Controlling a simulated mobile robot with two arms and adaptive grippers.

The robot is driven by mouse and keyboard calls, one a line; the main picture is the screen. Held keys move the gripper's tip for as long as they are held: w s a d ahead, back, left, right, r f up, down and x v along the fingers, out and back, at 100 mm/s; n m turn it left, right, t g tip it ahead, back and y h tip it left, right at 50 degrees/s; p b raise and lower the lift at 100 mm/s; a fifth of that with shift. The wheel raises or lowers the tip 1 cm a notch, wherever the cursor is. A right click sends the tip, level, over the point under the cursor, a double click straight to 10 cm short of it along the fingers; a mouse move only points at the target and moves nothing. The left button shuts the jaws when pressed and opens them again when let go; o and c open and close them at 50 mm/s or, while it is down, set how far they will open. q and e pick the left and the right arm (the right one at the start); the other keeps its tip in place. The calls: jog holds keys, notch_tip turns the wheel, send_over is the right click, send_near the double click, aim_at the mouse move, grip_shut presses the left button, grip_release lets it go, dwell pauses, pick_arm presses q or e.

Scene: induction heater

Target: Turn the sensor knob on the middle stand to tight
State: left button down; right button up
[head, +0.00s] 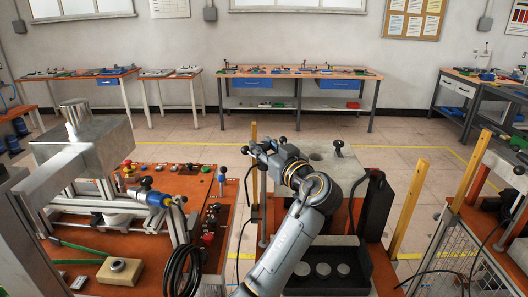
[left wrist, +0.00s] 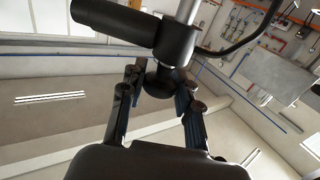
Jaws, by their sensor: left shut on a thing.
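My left gripper (head: 262,150) is at the middle of the head view, its arm reaching up from the bottom. In the left wrist view its two fingers (left wrist: 160,77) are on either side of a round black sensor knob (left wrist: 163,84), and it is shut on this knob. The knob sits on a black clamp on a silver stand rod (left wrist: 187,10), and a black cylindrical sensor body (left wrist: 105,18) points left from it. In the head view the gripper covers the knob. The knob's tightness cannot be told. My right gripper is out of view.
A grey machine (head: 85,145) and the orange bench (head: 190,185) are at left. A yellow post (head: 410,210) rises at right. Open floor lies behind.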

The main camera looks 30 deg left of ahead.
pick_arm(q)
jog(key=shift+s+m+t+h, duration=0.1)
jog(key=shift+m+t+h, duration=0.85)
jog(key=shift+t, duration=0.25)
jog(key=shift+a+r+m+t+h, duration=0.1)
jog(key=shift+r+m+t+h, duration=0.05)
jog(key=shift+m+t+h, duration=0.85)
jog(key=m+t+h+p, duration=0.1)
jog(key=m+h+p, duration=0.1)
jog(key=h+p, duration=0.1)
jog(key=m+t+h+p, duration=0.2)
jog(key=m+h, duration=0.1)
jog(key=h, duration=0.1)
jog(key=shift+r+m+h+p, duration=0.2)
jog(key=shift+m+h+p, duration=0.05)
jog(key=shift+h+p, duration=0.15)
jog(key=m+h+p, duration=0.1)
jog(key=m+h, duration=0.1)
jog(key=h, duration=0.1)
jog(key=shift+a+f+t+h, duration=0.1)
jog(key=shift+f+t+h, duration=0.05)
jog(key=shift+t+h, duration=0.25)
jog(key=shift+m+h, duration=1)
jog(key=shift+h, duration=0.35)
jog(key=shift+f+m+h, duration=0.1)
jog(key=shift+m+h, duration=0.2)
jog(key=shift+h, duration=0.1)
jog(key=c, duration=1)
grip_release()
jog(key=shift+f, duration=0.1)
